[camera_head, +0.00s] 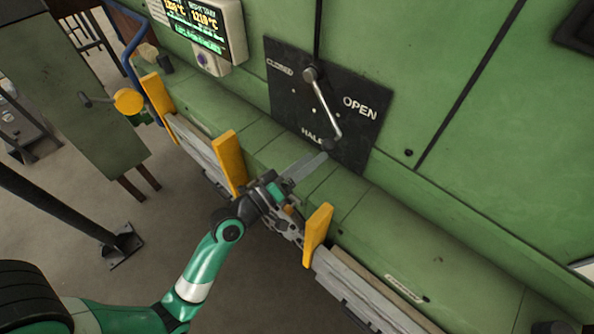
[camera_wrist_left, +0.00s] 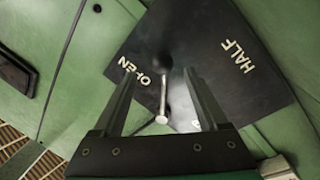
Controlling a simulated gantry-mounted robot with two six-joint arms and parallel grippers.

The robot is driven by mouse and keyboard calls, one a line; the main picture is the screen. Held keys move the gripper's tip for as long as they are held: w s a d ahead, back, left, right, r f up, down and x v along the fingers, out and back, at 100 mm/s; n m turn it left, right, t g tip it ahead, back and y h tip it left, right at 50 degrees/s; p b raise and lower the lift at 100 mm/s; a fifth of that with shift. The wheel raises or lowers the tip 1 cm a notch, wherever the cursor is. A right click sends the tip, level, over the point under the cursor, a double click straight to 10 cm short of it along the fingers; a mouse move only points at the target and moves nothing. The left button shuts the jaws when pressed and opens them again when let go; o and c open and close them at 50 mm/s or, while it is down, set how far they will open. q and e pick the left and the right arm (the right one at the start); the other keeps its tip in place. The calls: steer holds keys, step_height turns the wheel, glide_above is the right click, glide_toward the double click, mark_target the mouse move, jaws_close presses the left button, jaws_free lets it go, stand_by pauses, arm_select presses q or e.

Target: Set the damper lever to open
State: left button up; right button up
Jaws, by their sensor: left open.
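The damper lever (camera_head: 325,106) is a thin metal rod on a black plate (camera_head: 290,100) marked CLOSED, HALF and OPEN. It hangs down and slightly right from its pivot, its lower end close to the HALF label and below left of OPEN. My left gripper (camera_head: 316,162) is open, its fingers reaching toward the plate just below the lever's end. In the left wrist view, the lever (camera_wrist_left: 163,95) and its round end show between the two spread fingers (camera_wrist_left: 162,76), with clear gaps on both sides. My right gripper is not in view.
The green furnace wall has a ledge (camera_head: 440,255) below the plate. Yellow upright brackets (camera_head: 229,163) stand along a rail at its front, on both sides of my left arm. A temperature display (camera_head: 205,28) is on the wall at upper left.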

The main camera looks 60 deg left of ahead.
arm_select(q)
steer(key=s, duration=0.3)
steer(key=s+b, duration=0.1)
steer(key=s, duration=0.1)
steer(key=shift+d+f, duration=0.25)
steer(key=shift+d, duration=0.1)
steer(key=shift+d, duration=0.1)
